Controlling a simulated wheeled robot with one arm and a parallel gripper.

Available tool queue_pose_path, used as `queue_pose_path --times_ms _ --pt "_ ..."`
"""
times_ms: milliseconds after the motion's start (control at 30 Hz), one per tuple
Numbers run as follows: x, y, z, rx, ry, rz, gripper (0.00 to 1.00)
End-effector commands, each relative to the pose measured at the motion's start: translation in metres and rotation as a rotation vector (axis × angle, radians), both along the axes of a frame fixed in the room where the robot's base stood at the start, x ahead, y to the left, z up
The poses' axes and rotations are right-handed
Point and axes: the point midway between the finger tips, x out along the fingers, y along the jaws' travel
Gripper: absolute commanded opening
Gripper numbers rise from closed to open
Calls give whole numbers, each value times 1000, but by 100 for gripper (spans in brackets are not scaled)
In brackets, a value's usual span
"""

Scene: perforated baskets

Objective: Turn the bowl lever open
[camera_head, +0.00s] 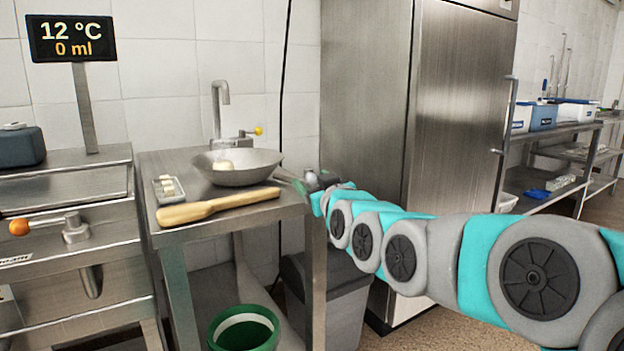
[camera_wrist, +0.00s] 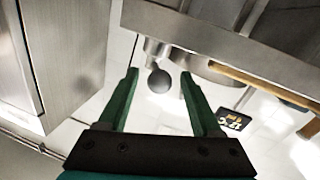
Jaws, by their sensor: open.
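A wide grey bowl (camera_head: 245,167) sits on the steel side table, with a pale lump in it. Behind it stands a tap (camera_head: 219,110) with a small yellow-tipped lever (camera_head: 257,131) to its right. A second lever, with an orange knob (camera_head: 19,227), is on the steel unit at the left. I cannot tell which is the bowl lever. My gripper (camera_head: 287,177) is beside the bowl's right rim, its far end partly hidden. In the wrist view my gripper (camera_wrist: 159,74) is open, its green fingers apart. A dark round thing (camera_wrist: 159,82) shows between the fingertips; I cannot tell what it is.
A wooden utensil (camera_head: 215,207) and a small tray (camera_head: 169,189) lie on the table near the bowl. A sign (camera_head: 71,39) reads 12 °C and 0 ml. A steel fridge (camera_head: 460,110) stands right, and a green bucket (camera_head: 243,328) sits below.

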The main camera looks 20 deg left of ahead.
Motion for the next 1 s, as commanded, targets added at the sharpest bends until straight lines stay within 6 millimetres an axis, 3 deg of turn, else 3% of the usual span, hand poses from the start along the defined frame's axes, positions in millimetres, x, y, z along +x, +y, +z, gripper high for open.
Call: queue_pose_path --times_ms 367,1000 --pt "7 6 -1 -1 1 0 66" --pt "7 5 0 0 0 -1 0"
